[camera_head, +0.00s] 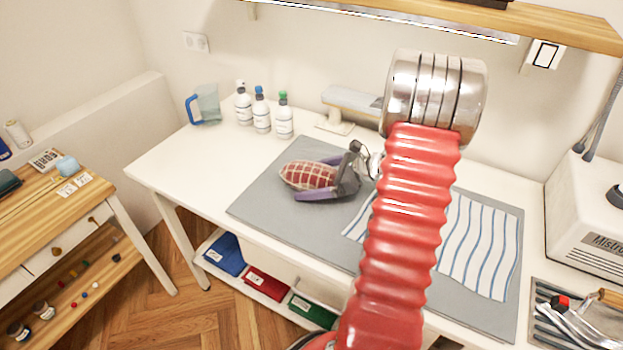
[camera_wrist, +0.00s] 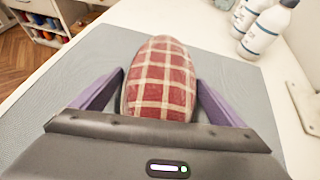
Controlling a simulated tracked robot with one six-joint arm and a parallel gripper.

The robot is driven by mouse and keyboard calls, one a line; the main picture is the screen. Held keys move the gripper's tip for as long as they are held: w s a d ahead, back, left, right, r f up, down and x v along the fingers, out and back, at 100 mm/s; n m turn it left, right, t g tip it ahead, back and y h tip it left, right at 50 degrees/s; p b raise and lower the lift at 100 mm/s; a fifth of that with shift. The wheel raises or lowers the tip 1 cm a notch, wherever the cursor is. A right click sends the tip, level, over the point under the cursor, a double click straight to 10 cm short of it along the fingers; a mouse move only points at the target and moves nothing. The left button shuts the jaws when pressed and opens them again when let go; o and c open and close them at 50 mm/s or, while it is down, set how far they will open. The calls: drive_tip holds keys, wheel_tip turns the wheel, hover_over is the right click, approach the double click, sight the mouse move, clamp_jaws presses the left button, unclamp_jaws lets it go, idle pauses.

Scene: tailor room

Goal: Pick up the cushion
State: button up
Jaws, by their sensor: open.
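The cushion (camera_head: 308,175) is a red, oval pad with a cream check pattern, lying on the grey mat (camera_head: 262,205) on the white table. My gripper (camera_head: 308,180) is low over the mat with its purple fingers spread on either side of the cushion. In the wrist view the cushion (camera_wrist: 160,80) lies between the two fingers of my gripper (camera_wrist: 155,95), with a narrow gap visible on each side. Its near end is hidden behind the gripper body.
Several white bottles (camera_head: 261,112) and a blue-handled jug (camera_head: 205,105) stand at the back left. A striped cloth (camera_head: 475,245) lies on the mat's right part. A sleeve board (camera_head: 350,100) stands behind, and a white machine (camera_head: 590,215) stands at right. The table's left end is clear.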

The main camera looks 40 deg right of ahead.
idle(0.3)
drive_tip(key=c, duration=1.5)
